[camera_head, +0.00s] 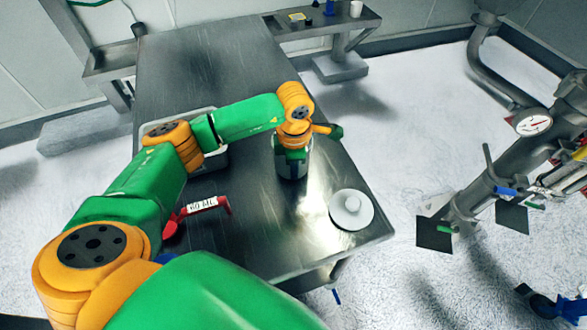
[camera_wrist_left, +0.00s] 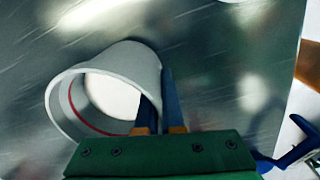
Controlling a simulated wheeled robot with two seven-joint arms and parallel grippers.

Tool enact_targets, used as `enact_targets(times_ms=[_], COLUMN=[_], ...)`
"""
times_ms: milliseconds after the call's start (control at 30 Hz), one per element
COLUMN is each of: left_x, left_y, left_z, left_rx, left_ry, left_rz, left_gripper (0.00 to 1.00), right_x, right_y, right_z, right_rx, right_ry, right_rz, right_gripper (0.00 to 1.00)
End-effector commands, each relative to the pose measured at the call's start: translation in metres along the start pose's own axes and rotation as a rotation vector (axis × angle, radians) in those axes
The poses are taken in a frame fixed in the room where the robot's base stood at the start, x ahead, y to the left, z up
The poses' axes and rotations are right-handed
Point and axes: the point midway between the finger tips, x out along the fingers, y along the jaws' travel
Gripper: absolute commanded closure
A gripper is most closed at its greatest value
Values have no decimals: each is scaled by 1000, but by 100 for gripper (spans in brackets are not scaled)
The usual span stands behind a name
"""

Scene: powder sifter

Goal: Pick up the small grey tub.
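The small grey tub (camera_wrist_left: 138,60) is a pale grey round vessel with a thin reddish ring inside. In the left wrist view its open mouth faces the lower left. My left gripper (camera_wrist_left: 162,92) has one finger inside the mouth and the other outside, close together with the tub's wall between them. In the head view my left gripper (camera_head: 292,168) points down over the right part of the steel table, and it and the arm mostly hide the tub. Whether the tub touches the table is unclear. My right gripper is not in view.
On the steel table (camera_head: 205,60) a white round lid with a knob (camera_head: 351,208) lies to the right of the gripper. A red labelled scoop (camera_head: 200,206) lies to the left. A pale tray (camera_head: 218,160) is partly behind my arm. The table's far part is clear.

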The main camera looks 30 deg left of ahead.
Motion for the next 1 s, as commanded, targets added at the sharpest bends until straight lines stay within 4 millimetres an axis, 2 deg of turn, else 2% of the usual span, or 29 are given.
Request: enact_targets(times_ms=[67, 300, 367, 433, 600, 700, 1000], left_x=[-16, -76, -82, -95, -110, -115, -119], left_y=[0, -52, -70, -87, -119, -129, -135], left_z=[1, 8, 11, 13, 17, 18, 18], left_rx=[2, 10, 13, 11, 8, 5, 1], left_ry=[-5, -6, -4, -3, -2, -2, 0], left_rz=[7, 9, 8, 10, 5, 4, 2], left_gripper=[100, 100, 100, 100, 100, 100, 100], right_x=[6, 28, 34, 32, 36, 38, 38], right_y=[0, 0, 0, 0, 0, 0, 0], right_z=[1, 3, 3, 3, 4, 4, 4], right_rx=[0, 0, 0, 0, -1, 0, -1], right_ry=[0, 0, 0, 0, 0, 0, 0], right_rz=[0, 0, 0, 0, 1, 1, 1], right_gripper=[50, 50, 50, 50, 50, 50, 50])
